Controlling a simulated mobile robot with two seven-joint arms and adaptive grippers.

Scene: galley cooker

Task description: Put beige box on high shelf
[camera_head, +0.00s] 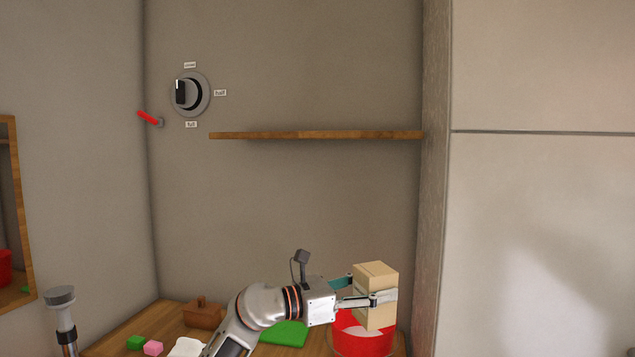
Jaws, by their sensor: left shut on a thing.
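The beige box (376,277) is upright at the lower right of the head view. My left gripper (374,298) is shut on it, with one finger across its front; the other finger is partly hidden behind the box. The box is in front of and above a red container (362,341). The high shelf (315,135) is a bare wooden board on the back wall, well above the box and gripper. My right gripper is not in view.
The wooden counter (170,318) holds a green sheet (285,333), a brown block-like object (203,313), and small green (135,343) and pink (153,348) blocks. A dial (188,93) and red lever (148,117) are left of the shelf. A tall pale cabinet (540,200) bounds the right.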

